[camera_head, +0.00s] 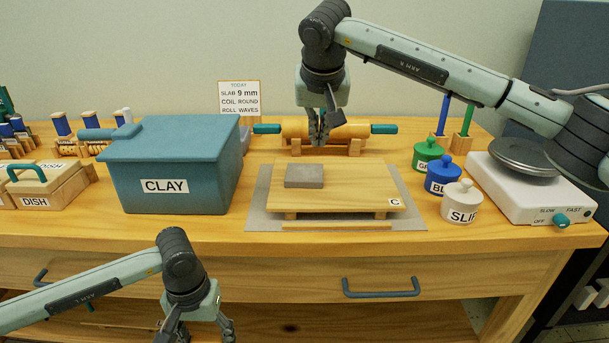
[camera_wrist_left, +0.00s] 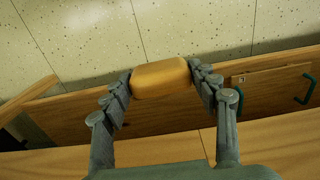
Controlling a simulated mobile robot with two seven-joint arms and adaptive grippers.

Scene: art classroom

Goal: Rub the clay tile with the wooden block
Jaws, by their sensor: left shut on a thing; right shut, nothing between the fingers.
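The grey clay tile (camera_head: 304,176) lies flat on the left part of a raised wooden board (camera_head: 350,190) marked C. My left gripper (camera_head: 203,338) is low at the bottom edge of the head view, in front of the table and away from the tile. In the left wrist view my left gripper (camera_wrist_left: 160,85) is shut on the rounded wooden block (camera_wrist_left: 160,78), holding it between both fingertips. The block is not visible in the head view. My right gripper (camera_head: 319,140) is shut and empty, behind the board and in front of the rolling pin.
The rolling pin (camera_head: 295,128) rests on a wooden stand at the back. A blue CLAY box (camera_head: 172,165) stands left of the board. Lidded jars, including the white SLIP jar (camera_head: 461,203), and a turntable (camera_head: 530,185) stand to the right. The drawer handle (camera_head: 381,291) juts from the front.

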